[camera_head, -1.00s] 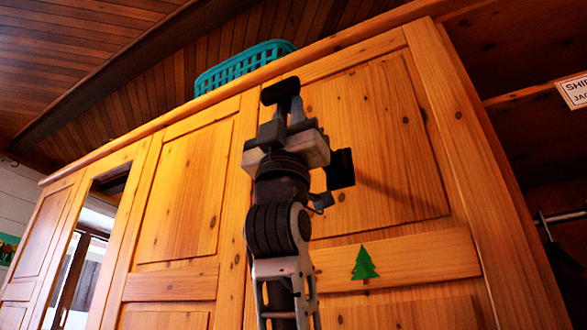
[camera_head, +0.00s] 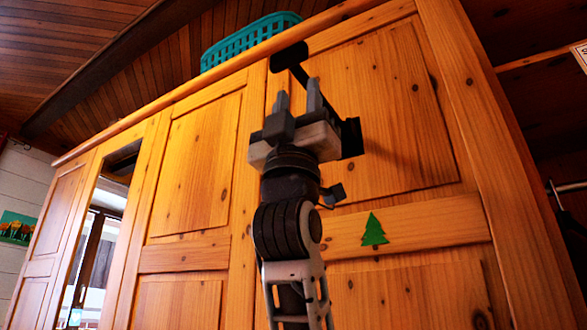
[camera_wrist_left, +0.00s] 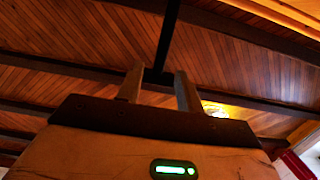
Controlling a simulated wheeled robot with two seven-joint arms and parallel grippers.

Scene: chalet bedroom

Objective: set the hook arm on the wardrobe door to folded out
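The wardrobe door (camera_head: 385,110) fills the right half of the head view. On it sits a dark mounting plate (camera_head: 351,139). From the plate the black hook arm (camera_head: 318,92) slants up and left to a dark rounded end (camera_head: 289,56). My left gripper (camera_head: 298,94) points up in front of the door, just below that end. Its two grey fingers are apart. In the left wrist view a black bar (camera_wrist_left: 168,35) runs down to a dark piece between the fingers (camera_wrist_left: 158,88); I cannot tell whether they touch it. My right gripper is out of view.
A teal basket (camera_head: 250,40) stands on top of the wardrobe. A green tree sticker (camera_head: 374,230) is on the door's crossbar. A mirror panel (camera_head: 97,225) is at the left. An open, dark compartment with a rail lies at the right.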

